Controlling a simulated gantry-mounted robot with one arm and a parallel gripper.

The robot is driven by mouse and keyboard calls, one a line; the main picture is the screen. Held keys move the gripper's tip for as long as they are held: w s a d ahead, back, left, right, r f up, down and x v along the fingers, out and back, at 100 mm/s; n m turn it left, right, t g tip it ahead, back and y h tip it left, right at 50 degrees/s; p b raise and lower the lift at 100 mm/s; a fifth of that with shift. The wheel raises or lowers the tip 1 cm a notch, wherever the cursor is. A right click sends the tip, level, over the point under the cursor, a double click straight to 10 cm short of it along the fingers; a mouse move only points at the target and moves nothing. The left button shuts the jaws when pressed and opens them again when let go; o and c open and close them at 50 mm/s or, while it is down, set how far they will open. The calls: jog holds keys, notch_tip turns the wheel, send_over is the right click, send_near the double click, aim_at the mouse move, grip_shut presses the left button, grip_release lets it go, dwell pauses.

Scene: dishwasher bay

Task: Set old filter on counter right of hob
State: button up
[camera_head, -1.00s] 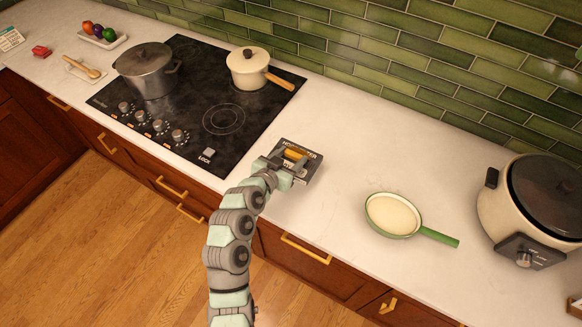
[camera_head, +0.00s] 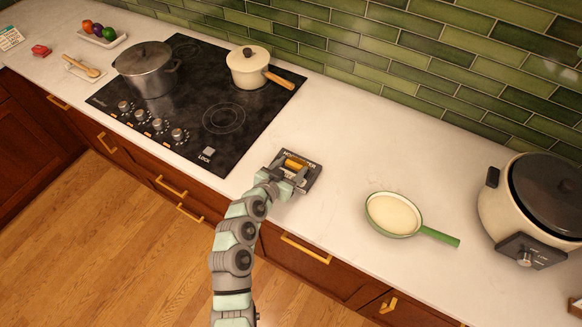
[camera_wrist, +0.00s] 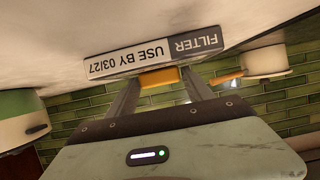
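The old filter (camera_head: 311,181) is a small dark block with a yellow grip and lettering on its top. It is on or just above the white counter, right of the hob (camera_head: 205,100) and near the hob's front right corner. My gripper (camera_head: 290,172) reaches it from the front, with a finger on each side of the yellow grip. In the wrist view the filter's label (camera_wrist: 150,54) reads "FILTER USE BY 03/27" upside down. The yellow grip (camera_wrist: 159,77) sits between my fingers and appears pinched. Whether the filter's underside touches the counter is hard to see.
A green-handled pan (camera_head: 394,214) lies on the counter to the right, with a large cooker (camera_head: 500,215) beyond it. A grey pot (camera_head: 148,75) and a cream saucepan (camera_head: 248,68) stand on the hob. The counter behind the filter and between it and the pan is clear.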

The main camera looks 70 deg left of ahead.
jog(key=o, duration=0.3)
jog(key=shift+r, duration=0.25)
jog(key=b+v, duration=0.1)
jog(key=v, duration=1.1)
